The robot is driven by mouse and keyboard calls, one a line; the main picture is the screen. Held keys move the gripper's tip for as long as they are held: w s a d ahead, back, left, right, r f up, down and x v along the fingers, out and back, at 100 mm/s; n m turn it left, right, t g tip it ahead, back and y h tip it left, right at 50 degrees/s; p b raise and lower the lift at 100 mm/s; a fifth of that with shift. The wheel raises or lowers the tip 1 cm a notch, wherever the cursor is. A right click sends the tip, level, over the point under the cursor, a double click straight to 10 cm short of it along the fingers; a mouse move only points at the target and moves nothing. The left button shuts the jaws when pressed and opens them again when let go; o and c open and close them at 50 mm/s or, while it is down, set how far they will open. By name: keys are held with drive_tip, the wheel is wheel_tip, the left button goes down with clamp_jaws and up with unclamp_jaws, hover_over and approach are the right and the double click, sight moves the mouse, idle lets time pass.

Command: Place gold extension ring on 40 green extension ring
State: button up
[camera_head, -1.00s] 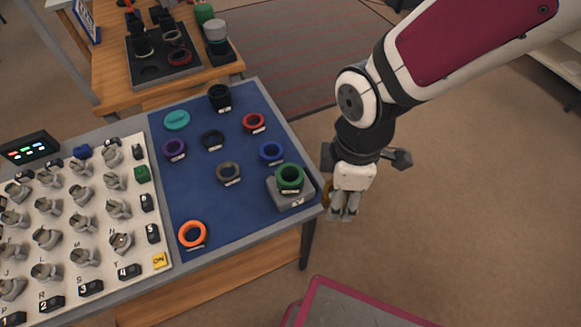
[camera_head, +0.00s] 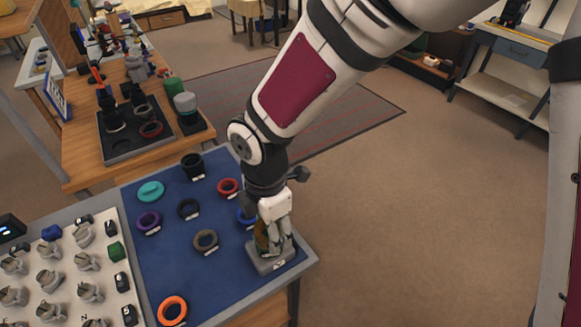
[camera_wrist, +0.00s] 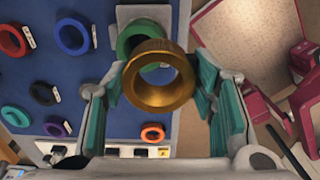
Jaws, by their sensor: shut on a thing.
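The gold extension ring (camera_wrist: 160,96) is held between the teal finger pads of my gripper (camera_wrist: 160,78), near the fingertips. In the head view my gripper (camera_head: 277,243) is over the front right corner of the blue mat, and its fingers hide most of the gold ring. The green extension ring (camera_wrist: 127,42) sits on a grey block (camera_head: 270,264). In the wrist view the gold ring covers part of the green ring and appears offset from it. The gap in height between them cannot be told.
On the blue mat (camera_head: 180,260) lie black, red, purple, teal, grey, blue and orange (camera_head: 172,311) rings. The blue ring (camera_head: 245,218) is close behind my gripper. A white board (camera_head: 65,290) with several knobs is at the left. Open floor lies to the right.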

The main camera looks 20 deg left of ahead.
drive_tip(key=shift+w+a, duration=0.6)
drive_tip(key=shift+w, duration=0.1)
drive_tip(key=shift+w+f, duration=0.1)
drive_tip(key=shift+f, duration=1.75)
drive_tip(key=shift+f, duration=0.2)
drive_tip(key=o, duration=1.2)
drive_tip(key=shift+r, duration=0.1)
